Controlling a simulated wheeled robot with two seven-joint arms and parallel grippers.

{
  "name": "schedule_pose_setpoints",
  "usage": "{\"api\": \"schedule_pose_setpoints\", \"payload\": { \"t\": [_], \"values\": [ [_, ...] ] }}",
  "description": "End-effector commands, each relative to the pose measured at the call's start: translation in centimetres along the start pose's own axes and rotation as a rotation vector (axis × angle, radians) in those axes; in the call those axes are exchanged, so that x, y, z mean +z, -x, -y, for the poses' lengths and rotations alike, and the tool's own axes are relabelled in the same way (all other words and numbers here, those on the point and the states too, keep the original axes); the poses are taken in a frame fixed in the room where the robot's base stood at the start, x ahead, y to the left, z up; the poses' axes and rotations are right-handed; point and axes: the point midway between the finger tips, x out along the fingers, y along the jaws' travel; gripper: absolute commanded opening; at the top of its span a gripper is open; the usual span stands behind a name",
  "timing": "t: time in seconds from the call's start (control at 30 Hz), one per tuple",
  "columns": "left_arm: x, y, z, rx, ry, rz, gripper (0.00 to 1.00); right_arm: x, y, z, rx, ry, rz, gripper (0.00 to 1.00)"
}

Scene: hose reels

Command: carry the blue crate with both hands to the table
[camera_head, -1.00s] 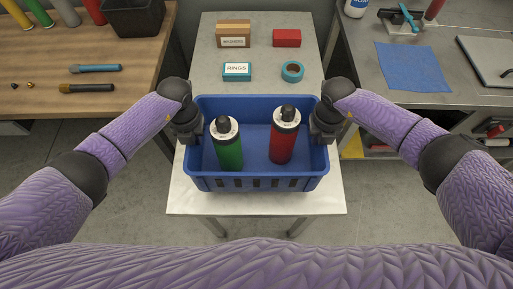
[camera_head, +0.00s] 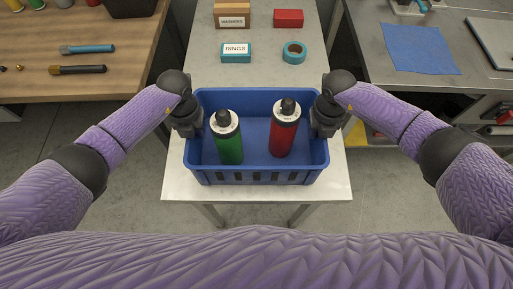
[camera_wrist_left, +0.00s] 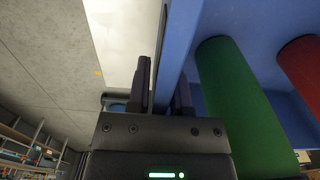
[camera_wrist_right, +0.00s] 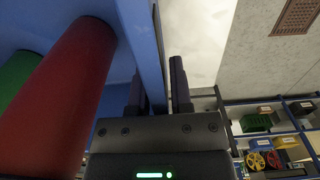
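The blue crate (camera_head: 255,178) is level over the near, pale end of the table (camera_head: 180,187); I cannot tell whether its base touches the top. It holds a green bottle (camera_head: 230,150) on the left and a red bottle (camera_head: 284,138) on the right, both with black caps. My left gripper (camera_head: 193,126) is shut on the crate's left wall, with the wall between its fingers in the left wrist view (camera_wrist_left: 164,90). My right gripper (camera_head: 325,122) is shut on the right wall, also between fingers in the right wrist view (camera_wrist_right: 158,90).
Behind the crate on the table are a teal RINGS box (camera_head: 236,52), a tape roll (camera_head: 294,52), a cardboard box (camera_head: 232,15) and a red box (camera_head: 288,18). A wooden bench (camera_head: 30,85) stands left, a grey bench (camera_head: 395,80) right.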

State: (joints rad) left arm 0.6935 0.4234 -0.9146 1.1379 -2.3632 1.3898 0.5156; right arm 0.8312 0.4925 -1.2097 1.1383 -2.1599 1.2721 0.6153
Motion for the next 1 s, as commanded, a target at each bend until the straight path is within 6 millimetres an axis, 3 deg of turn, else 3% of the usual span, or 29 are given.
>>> {"api": "schedule_pose_setpoints", "payload": {
  "t": [0.07,0.37,0.47,0.7,0.8,1.0],
  "values": [
    [0.0,0.2,0.0,-0.001,0.000,0.001,0.44,0.0,0.2,0.0,0.001,0.000,0.001,0.44],
    [0.1,0.5,0.1,-0.002,-0.001,0.002,0.44,0.0,0.2,-0.1,0.002,0.001,0.001,0.44],
    [0.2,2.1,0.0,-0.003,-0.001,0.006,0.44,0.0,0.2,-0.1,0.002,0.001,0.001,0.44],
    [0.1,8.8,0.0,-0.001,-0.003,0.006,0.44,0.0,0.2,-0.1,0.002,0.001,0.001,0.44],
    [0.1,10.8,0.0,-0.002,0.000,0.004,0.44,0.0,0.2,-0.1,0.002,0.001,0.001,0.44],
    [0.0,12.2,0.0,-0.001,0.000,0.001,0.44,0.1,1.2,-0.1,0.004,0.001,0.003,0.44]
  ]
}}
